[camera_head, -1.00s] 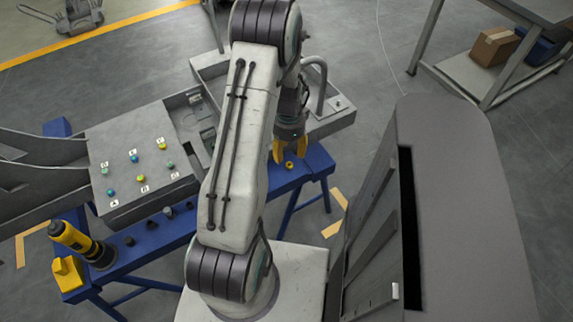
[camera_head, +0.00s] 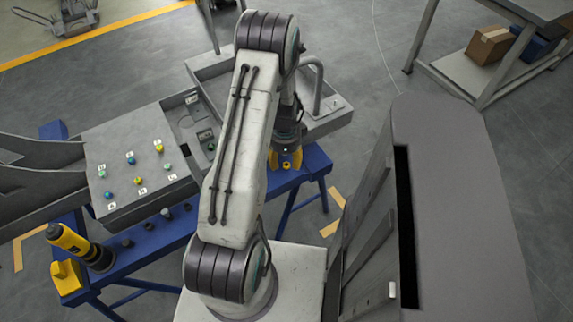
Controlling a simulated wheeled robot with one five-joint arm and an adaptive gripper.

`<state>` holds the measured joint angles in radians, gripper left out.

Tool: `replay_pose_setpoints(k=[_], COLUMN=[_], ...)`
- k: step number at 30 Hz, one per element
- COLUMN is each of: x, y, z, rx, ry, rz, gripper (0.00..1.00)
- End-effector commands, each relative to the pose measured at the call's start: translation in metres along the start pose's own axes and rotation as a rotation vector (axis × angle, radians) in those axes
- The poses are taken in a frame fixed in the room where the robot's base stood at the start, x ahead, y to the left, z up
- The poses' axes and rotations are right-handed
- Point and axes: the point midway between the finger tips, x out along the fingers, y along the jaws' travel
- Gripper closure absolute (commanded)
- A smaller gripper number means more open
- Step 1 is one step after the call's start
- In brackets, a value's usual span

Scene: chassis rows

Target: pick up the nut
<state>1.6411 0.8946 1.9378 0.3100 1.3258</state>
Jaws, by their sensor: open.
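A small orange-yellow nut (camera_head: 287,166) with a dark hole lies on the blue bench (camera_head: 309,163), near its right end. My gripper (camera_head: 286,161) has yellow fingertips and points down over that spot. The fingers are open, one to each side of the nut in the picture. I cannot tell how much height is left between the fingertips and the bench. My arm hides part of the bench left of the nut.
A grey panel with coloured knobs (camera_head: 138,172) stands left of my arm. A grey tray (camera_head: 325,124) with a curved pipe lies behind the gripper. A yellow-black power tool (camera_head: 72,243) and several small dark parts (camera_head: 151,223) are on the bench's left part.

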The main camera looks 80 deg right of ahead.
Motion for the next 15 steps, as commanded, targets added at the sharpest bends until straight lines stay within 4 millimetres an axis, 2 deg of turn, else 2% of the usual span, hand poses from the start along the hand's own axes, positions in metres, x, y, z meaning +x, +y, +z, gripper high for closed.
replay_pose_setpoints(k=[6,15], x=[0.018,0.02], y=[0.0,-0.001], z=[0.0,0.0], rx=[-0.001,-0.001], ry=[0.0,0.0], rz=[0.0,-0.001], gripper=[0.5,0.5])
